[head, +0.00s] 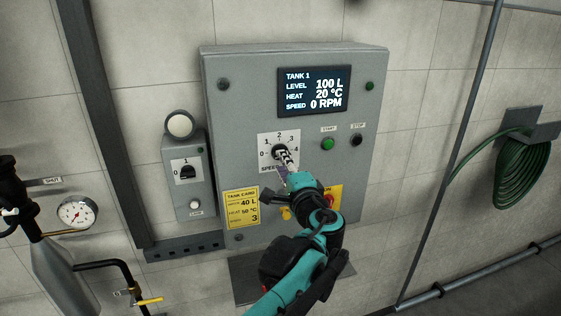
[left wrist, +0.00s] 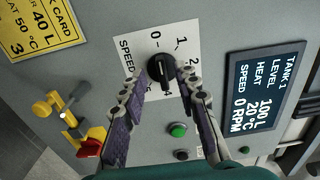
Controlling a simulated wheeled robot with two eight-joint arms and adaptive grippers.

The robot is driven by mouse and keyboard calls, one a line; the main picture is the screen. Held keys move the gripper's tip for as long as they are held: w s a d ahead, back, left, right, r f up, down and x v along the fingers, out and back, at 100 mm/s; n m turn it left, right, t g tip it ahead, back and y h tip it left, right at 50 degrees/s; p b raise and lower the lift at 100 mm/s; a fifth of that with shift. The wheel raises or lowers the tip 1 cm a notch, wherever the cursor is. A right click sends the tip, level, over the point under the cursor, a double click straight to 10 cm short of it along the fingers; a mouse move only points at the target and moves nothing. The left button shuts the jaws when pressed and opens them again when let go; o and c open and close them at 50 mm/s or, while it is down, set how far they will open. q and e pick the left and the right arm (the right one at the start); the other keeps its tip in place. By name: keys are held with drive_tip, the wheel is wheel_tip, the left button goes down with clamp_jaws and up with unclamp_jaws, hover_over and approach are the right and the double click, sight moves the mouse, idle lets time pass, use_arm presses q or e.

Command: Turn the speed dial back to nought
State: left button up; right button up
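The display (head: 313,90) reads 100 L, 20 °C, 0 RPM. My right gripper is not in view.
A green start button (head: 328,144) and a dark stop button (head: 356,140) sit right of the dial. A yellow tank card (head: 242,208) is below left. A red switch on a yellow plate (left wrist: 90,148) is close below. A smaller switch box (head: 188,178) stands left.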

use_arm(q)
drive_tip(key=v, duration=0.9)
drive_tip(key=shift+s, duration=0.2)
drive_tip(key=s+a+f+n+g+b, duration=0.25)
drive_tip(key=a+f+b, duration=0.25)
drive_tip(key=f, duration=0.5)
drive_tip(key=s+a+f+n+g+h+b, duration=0.1)
drive_tip(key=s+a+f+n+g+b, duration=0.2)
drive_tip(key=a+f, duration=0.5)
drive_tip(key=s+a+f+n+g+b, duration=0.1)
drive_tip(key=s+a+f+g+b, duration=0.15)
drive_tip(key=f+b, duration=0.6)
drive_tip(key=s+f+n+h+b, duration=0.2)
drive_tip(key=s+f+b, duration=0.3)
drive_tip(key=f, duration=0.8)
drive_tip(key=s+a+f+n+g+h+b, duration=0.1)
drive_tip(key=s+f+n+h+b, duration=0.2)
drive_tip(key=s+f, duration=0.4)
wheel_tip(320, 180, down, 8)
drive_tip(key=shift+r+n+g+b, duration=0.25)
drive_tip(key=shift+n+g+b, duration=0.05)
drive_tip(key=shift+n+b, duration=0.7)
drive_tip(key=shift+s, duration=0.1)
